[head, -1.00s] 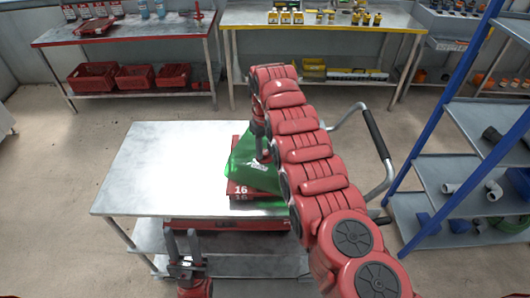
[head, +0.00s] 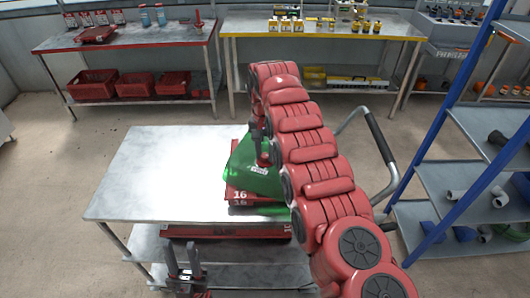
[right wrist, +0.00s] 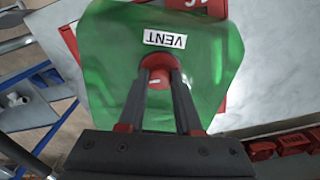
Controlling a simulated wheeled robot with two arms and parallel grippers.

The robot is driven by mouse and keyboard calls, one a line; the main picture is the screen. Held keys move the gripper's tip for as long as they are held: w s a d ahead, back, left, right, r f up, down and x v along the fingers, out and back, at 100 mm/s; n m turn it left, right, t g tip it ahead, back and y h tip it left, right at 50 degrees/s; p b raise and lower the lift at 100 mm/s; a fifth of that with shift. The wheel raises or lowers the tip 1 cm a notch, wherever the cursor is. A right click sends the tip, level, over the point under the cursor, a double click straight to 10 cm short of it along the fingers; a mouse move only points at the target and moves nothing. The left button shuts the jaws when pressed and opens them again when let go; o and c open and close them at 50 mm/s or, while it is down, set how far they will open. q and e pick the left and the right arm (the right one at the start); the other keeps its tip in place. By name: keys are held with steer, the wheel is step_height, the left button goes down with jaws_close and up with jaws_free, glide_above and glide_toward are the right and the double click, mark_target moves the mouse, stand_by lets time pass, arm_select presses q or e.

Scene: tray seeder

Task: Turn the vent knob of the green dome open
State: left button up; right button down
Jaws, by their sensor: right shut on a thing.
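The translucent green dome (head: 247,180) sits on a red tray marked 16 (head: 238,196) on the steel cart. It also shows in the right wrist view (right wrist: 110,60), with a white VENT label (right wrist: 165,38) that reads upside down. My right gripper (right wrist: 163,78) is over the dome's top, its two fingers closed on the red vent knob (right wrist: 160,72), which has a small white mark. In the head view my right arm partly covers the dome, and the knob is hard to see there. My left gripper (head: 183,260) stands upright in front of the cart, fingers apart and empty.
The steel cart top (head: 150,175) is bare left of the dome. A blue-framed shelf (head: 440,140) stands to the right, near the cart's handle (head: 380,145). Two benches (head: 320,28) with bottles and bins stand at the back.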

mark_target(265, 155)
steer(key=shift+m, duration=1.6)
steer(key=c, duration=0.6)
jaws_free()
steer(key=shift+r+p, duration=0.45)
steer(key=shift+r, duration=0.05)
step_height(265, 155, up, 16)
steer(key=p, duration=1.5)
steer(key=shift+r+p, duration=0.15)
steer(key=shift+p, duration=0.2)
